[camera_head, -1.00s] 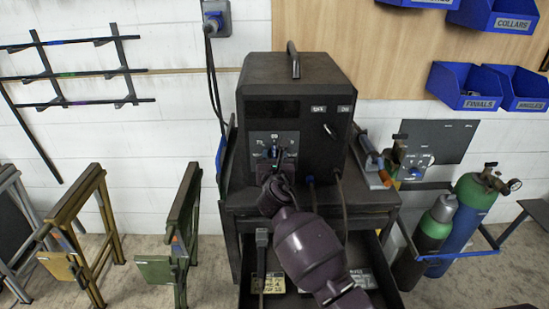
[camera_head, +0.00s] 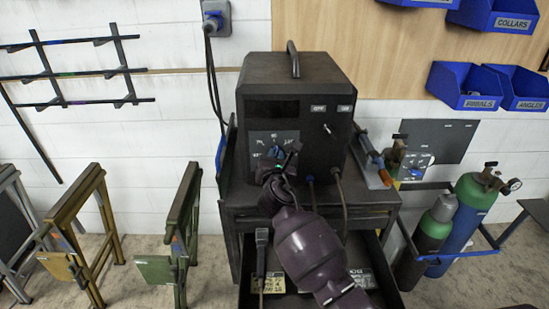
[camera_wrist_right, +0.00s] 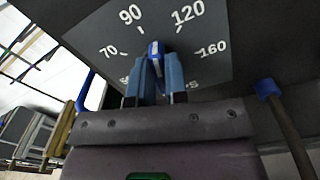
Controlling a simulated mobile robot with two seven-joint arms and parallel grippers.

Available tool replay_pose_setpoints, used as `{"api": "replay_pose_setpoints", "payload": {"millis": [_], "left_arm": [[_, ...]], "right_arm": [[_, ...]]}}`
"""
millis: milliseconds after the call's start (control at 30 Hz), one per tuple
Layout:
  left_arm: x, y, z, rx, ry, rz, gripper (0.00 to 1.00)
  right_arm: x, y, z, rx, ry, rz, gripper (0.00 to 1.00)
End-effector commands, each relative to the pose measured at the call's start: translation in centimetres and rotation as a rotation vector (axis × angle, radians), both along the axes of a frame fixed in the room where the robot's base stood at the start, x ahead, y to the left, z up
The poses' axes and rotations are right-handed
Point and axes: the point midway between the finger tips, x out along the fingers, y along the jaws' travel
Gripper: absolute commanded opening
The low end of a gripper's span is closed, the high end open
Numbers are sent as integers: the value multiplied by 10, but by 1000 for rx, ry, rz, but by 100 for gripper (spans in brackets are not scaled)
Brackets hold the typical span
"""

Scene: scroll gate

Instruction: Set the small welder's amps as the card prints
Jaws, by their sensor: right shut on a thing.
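The small welder (camera_head: 295,82) is a dark box with a handle, standing on a cart. Its dial plate (camera_wrist_right: 90,35) prints 70, 90, 120 and 160 around a blue knob (camera_wrist_right: 155,50). My right gripper (camera_wrist_right: 160,75) is shut on this knob, one finger on each side. The knob's pale mark appears to lie between 90 and 120; the fingers hide its lower part. In the head view my right gripper (camera_head: 280,165) covers the plate's lower part. A yellowish card (camera_head: 274,283) lies in the cart's lower tray, its print too small to read. My left gripper is not in view.
A toggle switch (camera_head: 328,128) sits right of the dial under two labels. Cables hang from the welder's front. A torch (camera_head: 372,160) rests at the cart's right side. Gas cylinders (camera_head: 433,222) stand right; folding stands (camera_head: 180,235) stand left. A whitish card (camera_head: 360,278) lies in the tray.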

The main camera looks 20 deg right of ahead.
Motion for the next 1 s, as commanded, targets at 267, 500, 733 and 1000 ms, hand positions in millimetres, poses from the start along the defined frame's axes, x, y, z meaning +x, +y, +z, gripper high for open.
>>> {"api": "replay_pose_setpoints", "payload": {"millis": [267,500,733,1000], "left_arm": [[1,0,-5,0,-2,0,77],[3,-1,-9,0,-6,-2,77],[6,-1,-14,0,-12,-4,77],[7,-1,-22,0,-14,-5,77]], "right_arm": [[-1,-1,-2,255,-72,0,0],[-1,-2,-3,475,-136,-1,0],[-1,-3,-5,686,-195,-2,0],[-1,-4,-6,931,-267,-2,0]]}}
